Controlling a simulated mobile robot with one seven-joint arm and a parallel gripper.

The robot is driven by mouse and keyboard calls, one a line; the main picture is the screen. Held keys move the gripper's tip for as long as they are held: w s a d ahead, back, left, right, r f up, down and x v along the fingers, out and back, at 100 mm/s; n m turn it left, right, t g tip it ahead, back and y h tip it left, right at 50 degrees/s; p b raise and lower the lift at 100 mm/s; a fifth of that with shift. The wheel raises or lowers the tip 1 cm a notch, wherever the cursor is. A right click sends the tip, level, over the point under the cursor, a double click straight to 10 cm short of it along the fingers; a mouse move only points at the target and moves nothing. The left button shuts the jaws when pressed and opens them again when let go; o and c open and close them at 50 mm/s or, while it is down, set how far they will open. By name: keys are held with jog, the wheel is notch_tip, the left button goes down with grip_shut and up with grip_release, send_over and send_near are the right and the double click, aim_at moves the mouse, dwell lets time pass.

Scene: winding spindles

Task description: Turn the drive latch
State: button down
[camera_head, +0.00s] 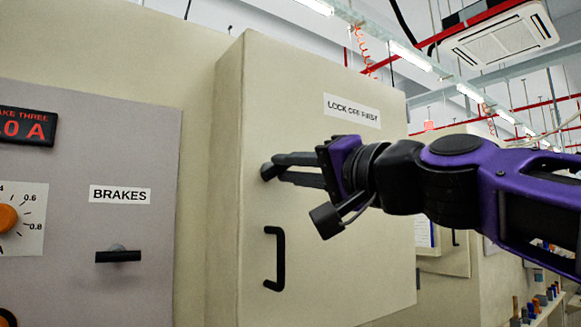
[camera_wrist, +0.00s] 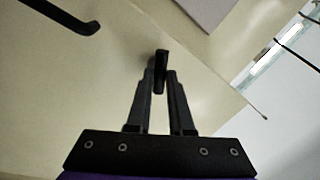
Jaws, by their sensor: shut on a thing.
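The drive latch (camera_wrist: 161,70) is a small black handle on the beige cabinet door. In the head view the latch (camera_head: 267,171) shows only in part at the fingertips, on the door's left side above the pull handle. My gripper (camera_head: 280,169) reaches in from the right, level with it. In the wrist view my gripper (camera_wrist: 160,82) has its two fingers on either side of the latch, shut on it. The latch bar lies along the fingers in that view. Its mount on the door is mostly hidden.
A black pull handle (camera_head: 274,258) sits on the door (camera_head: 330,270) below the latch. A "LOCK OFF FIRST" label (camera_head: 351,110) is above. To the left, a grey panel (camera_head: 100,285) carries a black BRAKES handle (camera_head: 118,255) and an orange knob (camera_head: 7,218).

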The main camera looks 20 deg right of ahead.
jog(key=m+h, duration=0.1)
jog(key=m, duration=0.2)
jog(key=m+t+h, duration=0.1)
jog(key=m, duration=0.3)
jog(key=shift+a+f, duration=0.1)
jog(key=shift+f, duration=0.05)
jog(key=shift+m, duration=0.4)
jog(key=c, duration=0.8)
grip_release()
jog(key=v, duration=1.7)
jog(key=shift+s, duration=0.25)
jog(key=shift+f, duration=0.1)
